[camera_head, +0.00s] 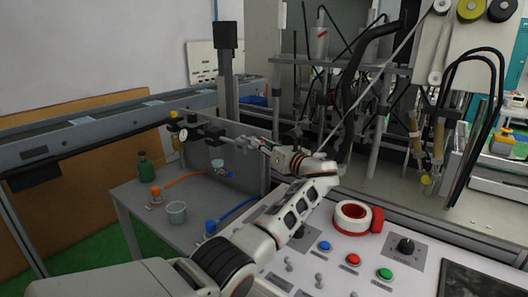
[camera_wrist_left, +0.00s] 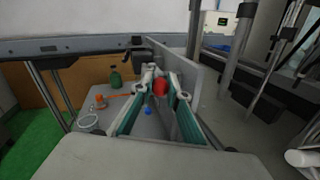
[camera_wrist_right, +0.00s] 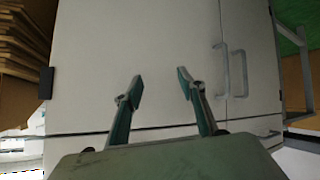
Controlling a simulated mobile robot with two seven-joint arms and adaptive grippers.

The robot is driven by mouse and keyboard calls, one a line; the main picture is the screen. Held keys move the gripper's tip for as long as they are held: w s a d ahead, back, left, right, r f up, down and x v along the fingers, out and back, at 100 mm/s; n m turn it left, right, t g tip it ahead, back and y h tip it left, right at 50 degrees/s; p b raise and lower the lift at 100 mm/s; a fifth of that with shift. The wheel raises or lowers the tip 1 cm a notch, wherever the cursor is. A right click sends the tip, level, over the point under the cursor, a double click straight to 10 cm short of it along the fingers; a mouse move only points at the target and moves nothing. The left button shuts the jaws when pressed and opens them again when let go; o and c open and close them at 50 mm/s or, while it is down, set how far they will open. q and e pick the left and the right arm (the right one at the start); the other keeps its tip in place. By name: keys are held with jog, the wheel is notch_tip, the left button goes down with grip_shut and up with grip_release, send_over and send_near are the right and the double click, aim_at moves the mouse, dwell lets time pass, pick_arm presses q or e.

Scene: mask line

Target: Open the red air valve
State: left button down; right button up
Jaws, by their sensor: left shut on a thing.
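The red air valve (camera_wrist_left: 160,87) shows in the left wrist view as a round red knob between the fingers of my left gripper (camera_wrist_left: 158,75). The gripper is shut on it, with one finger on each side. In the head view my left gripper (camera_head: 242,142) reaches to the grey upright panel, and the red knob cannot be made out there. How far the valve is turned cannot be told. My right gripper (camera_wrist_right: 160,82) is open and empty in front of a pale cabinet; it is not in the head view.
A gauge (camera_head: 183,135) sits by the panel (camera_head: 230,153). The control console has several buttons and a white-and-red tape roll (camera_head: 352,217). A cabinet handle (camera_wrist_right: 237,73) is near my right gripper.

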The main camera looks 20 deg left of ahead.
pick_arm(q)
jog(key=shift+w+f+g+y+b, duration=0.3)
jog(key=shift+f+g+b, duration=0.1)
jog(key=shift+f+b, duration=0.15)
jog(key=shift+w+d+r+n+g+b, duration=0.1)
jog(key=shift+r+n+g+b, duration=0.25)
jog(key=shift+n, duration=0.15)
pick_arm(e)
jog(key=shift+w+a+f, duration=0.3)
jog(key=shift+w, duration=0.15)
pick_arm(q)
jog(key=shift+r, duration=0.15)
pick_arm(e)
jog(key=shift+w+a+r, duration=0.1)
jog(key=shift+r, duration=0.2)
pick_arm(q)
jog(key=c, duration=1.9)
grip_release()
pick_arm(e)
jog(key=shift+w+f, duration=0.1)
jog(key=shift+f, duration=0.05)
pick_arm(q)
jog(key=v, duration=1.2)
